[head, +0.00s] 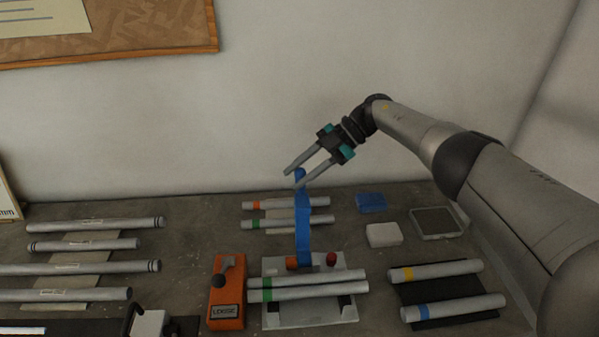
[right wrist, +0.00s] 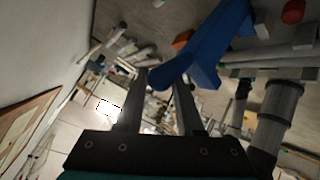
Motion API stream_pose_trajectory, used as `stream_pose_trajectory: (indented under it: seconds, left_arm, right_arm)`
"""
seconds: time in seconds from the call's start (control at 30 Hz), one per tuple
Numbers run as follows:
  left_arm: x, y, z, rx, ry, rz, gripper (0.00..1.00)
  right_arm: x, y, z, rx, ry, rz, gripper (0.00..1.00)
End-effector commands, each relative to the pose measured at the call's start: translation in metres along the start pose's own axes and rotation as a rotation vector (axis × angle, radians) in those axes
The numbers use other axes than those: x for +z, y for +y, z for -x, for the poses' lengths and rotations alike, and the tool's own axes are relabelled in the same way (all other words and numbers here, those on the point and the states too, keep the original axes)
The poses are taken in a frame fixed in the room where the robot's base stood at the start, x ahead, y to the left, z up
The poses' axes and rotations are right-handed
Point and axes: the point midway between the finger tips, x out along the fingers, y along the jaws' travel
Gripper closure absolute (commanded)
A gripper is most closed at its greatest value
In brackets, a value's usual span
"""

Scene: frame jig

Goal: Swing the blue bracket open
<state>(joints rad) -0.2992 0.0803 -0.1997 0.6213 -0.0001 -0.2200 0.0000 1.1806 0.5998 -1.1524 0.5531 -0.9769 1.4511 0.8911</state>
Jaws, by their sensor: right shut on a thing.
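The blue bracket (head: 303,228) stands upright on the grey jig plate (head: 330,312), rising from an orange block (head: 292,263) at its base. My right gripper (head: 295,179) is at the bracket's top end, with its fingers on either side of it. In the right wrist view the rounded end of the blue bracket (right wrist: 205,45) lies between the fingertips of the right gripper (right wrist: 162,82), which is shut on it. Silver tubes (head: 315,283), one with a green band, lie across the plate in front of the bracket. My left gripper is not in view.
A red knob (head: 331,258) stands right of the bracket. An orange lever box (head: 227,290) is left of the plate. More tubes lie at left (head: 80,268), behind, and at right on a dark mat (head: 450,292). A white block (head: 384,235) and blue box (head: 371,202) are right.

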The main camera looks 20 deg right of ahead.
Motion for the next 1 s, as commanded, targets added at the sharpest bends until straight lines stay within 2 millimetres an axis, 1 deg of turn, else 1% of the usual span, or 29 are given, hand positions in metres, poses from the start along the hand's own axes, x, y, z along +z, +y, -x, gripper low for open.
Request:
stream_pose_trajectory:
  seconds: [0.03, 0.3, 0.33, 0.57, 0.6, 0.87, 1.0]
  left_arm:
    - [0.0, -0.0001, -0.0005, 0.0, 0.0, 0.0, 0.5]
    - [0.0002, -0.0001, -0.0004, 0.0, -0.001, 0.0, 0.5]
    - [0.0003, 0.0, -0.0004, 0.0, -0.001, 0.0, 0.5]
    - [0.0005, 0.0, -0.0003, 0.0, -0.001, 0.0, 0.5]
    - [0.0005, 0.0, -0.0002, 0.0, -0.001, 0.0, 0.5]
    - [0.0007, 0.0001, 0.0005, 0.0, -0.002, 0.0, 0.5]
    - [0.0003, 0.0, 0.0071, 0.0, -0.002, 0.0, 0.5]
  right_arm:
    - [0.0053, -0.0068, -0.0027, -0.014, -0.009, -0.005, 1.0]
    - [0.0054, -0.0071, -0.0023, -0.015, -0.009, -0.007, 1.0]
    - [0.0054, -0.0072, -0.0023, -0.015, -0.009, -0.007, 0.63]
    - [0.004, -0.0054, -0.0014, -0.011, -0.007, -0.006, 0.37]
    - [0.0038, -0.0051, -0.0012, -0.011, -0.007, -0.006, 0.36]
    - [0.0024, -0.0037, -0.0002, -0.008, -0.005, -0.005, 0.36]
    - [-0.0016, -0.0019, 0.0045, -0.007, -0.004, -0.004, 0.36]
